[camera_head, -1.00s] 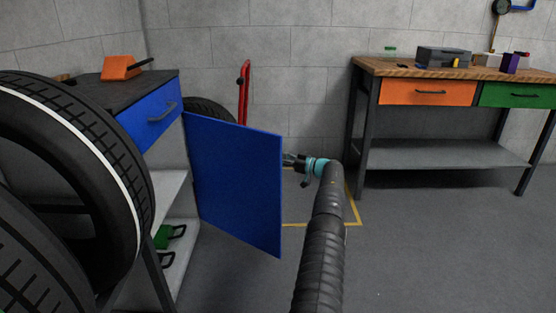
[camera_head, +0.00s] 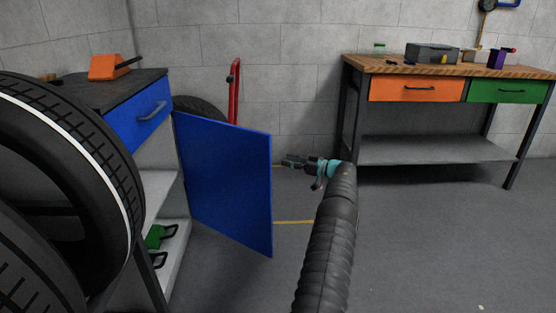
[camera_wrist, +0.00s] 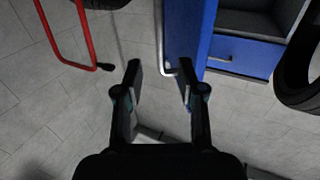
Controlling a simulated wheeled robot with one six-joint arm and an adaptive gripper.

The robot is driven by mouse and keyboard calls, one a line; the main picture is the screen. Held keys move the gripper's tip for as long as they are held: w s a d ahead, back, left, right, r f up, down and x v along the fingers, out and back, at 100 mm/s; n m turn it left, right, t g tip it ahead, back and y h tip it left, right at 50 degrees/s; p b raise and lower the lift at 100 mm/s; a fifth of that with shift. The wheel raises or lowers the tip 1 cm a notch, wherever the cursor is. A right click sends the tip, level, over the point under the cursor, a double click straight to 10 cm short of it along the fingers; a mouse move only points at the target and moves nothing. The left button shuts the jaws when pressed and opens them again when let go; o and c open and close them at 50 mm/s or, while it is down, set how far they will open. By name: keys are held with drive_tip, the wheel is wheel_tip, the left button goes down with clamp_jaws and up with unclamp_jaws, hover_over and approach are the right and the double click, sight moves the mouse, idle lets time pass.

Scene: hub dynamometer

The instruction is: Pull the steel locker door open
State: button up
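The blue locker door (camera_head: 222,180) stands swung out from the cabinet, with the shelves inside showing. In the wrist view the door (camera_wrist: 183,35) is seen nearly edge-on, with a grey bar handle (camera_wrist: 160,45) on its left face. My gripper (camera_head: 286,162) is just right of the door's free edge, with a small gap between them in the head view. In the wrist view my gripper (camera_wrist: 160,75) has its fingers spread apart with nothing held between them. The right finger is close to the lower end of the handle; I cannot tell whether they touch.
Large tyres (camera_head: 85,150) stand close at the left. A blue drawer (camera_head: 140,117) is above the locker opening. A red hand truck (camera_head: 234,92) stands behind the door. A workbench (camera_head: 440,66) is at the back right. The floor (camera_head: 430,240) at the right is clear.

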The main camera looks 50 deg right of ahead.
drive_tip(key=shift+v, duration=1.15)
